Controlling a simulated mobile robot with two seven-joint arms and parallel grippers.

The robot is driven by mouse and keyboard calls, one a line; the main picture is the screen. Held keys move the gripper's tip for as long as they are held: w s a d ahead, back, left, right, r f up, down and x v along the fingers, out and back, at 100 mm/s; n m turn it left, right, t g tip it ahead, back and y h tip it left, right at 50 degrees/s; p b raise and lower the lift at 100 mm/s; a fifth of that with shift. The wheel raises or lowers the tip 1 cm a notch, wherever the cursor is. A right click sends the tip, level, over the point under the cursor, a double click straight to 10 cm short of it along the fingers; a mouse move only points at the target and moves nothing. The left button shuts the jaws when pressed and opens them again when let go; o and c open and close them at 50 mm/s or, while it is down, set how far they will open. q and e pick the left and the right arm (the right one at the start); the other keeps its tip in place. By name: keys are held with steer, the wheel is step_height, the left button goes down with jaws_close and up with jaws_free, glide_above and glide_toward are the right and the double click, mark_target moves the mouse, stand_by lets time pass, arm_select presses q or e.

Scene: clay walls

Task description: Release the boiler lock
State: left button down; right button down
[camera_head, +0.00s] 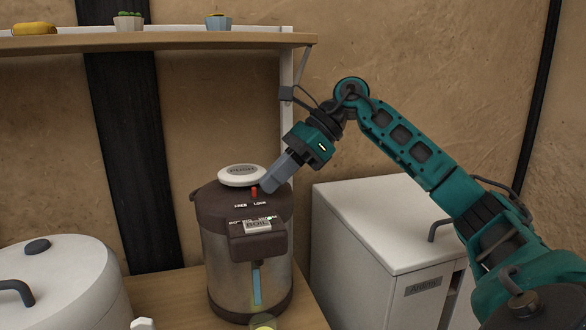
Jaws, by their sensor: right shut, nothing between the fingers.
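The boiler (220,265) is a steel and dark brown hot-water pot standing upright on a wooden counter. Its top carries a raised white push button (242,175). A small red lock slider (254,194) sits in front of the button, above small white labels. My right gripper (268,187) comes in from the right and is shut and empty. Its fingertips are at the lid just right of the red slider; I cannot tell whether they touch it. My left gripper is not in view.
A white rounded appliance (60,290) stands at the lower left. A white box-shaped cabinet (375,225) stands right of the boiler. A wooden shelf (150,40) with small potted plants runs above. A yellowish cup (264,322) is partly visible below the spout.

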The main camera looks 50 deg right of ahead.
steer(key=shift+a, duration=0.1)
steer(key=shift+w, duration=0.1)
steer(key=shift+w+a+r+p, duration=0.1)
steer(key=shift+a+p, duration=0.25)
steer(key=shift+w+a+p, duration=0.45)
steer(key=shift+a+p, duration=0.1)
steer(key=shift+a, duration=0.2)
steer(key=shift+f, duration=0.2)
